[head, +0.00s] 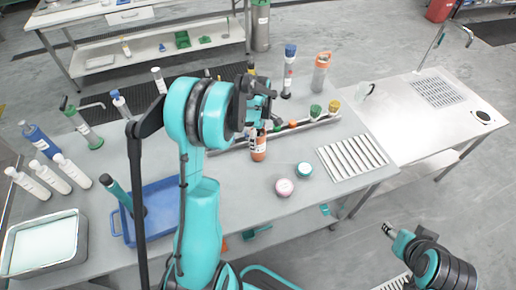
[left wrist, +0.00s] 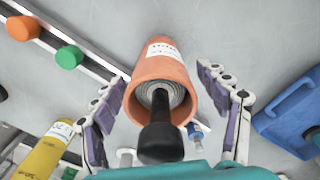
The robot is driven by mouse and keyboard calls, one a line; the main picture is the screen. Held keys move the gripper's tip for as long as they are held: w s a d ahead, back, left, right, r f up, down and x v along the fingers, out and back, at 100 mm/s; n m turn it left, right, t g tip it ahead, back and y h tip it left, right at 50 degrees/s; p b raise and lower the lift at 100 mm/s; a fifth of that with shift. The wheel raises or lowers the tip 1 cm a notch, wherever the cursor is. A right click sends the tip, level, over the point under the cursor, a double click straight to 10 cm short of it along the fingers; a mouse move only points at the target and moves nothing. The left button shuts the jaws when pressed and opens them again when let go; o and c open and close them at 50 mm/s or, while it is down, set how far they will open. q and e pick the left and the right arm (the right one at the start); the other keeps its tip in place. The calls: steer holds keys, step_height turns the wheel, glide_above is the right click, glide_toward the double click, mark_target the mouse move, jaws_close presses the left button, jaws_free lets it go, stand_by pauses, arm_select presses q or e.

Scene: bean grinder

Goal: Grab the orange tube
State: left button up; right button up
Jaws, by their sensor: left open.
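The orange tube (head: 258,149) with a white label stands on the grey table near the middle in the head view. In the left wrist view the orange tube (left wrist: 160,70) is seen from its open end, with a grey ringed inside and a black rod-like part in front of its mouth. My left gripper (head: 262,118) is directly above and behind it in the head view. In the left wrist view its two open fingers (left wrist: 165,90) lie on either side of the tube, with gaps. My right gripper (head: 389,230) is at lower right, away from the tube, its jaws too small to read.
A metal rail (head: 225,149) with orange and green caps runs close behind the tube. A blue tray (head: 165,192) and several white bottles are at left.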

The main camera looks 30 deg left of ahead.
arm_select(q)
steer(key=shift+f, duration=0.65)
steer(key=shift+r, duration=0.1)
steer(key=c, duration=1.3)
steer(key=shift+c, duration=0.2)
steer(key=shift+r, duration=0.15)
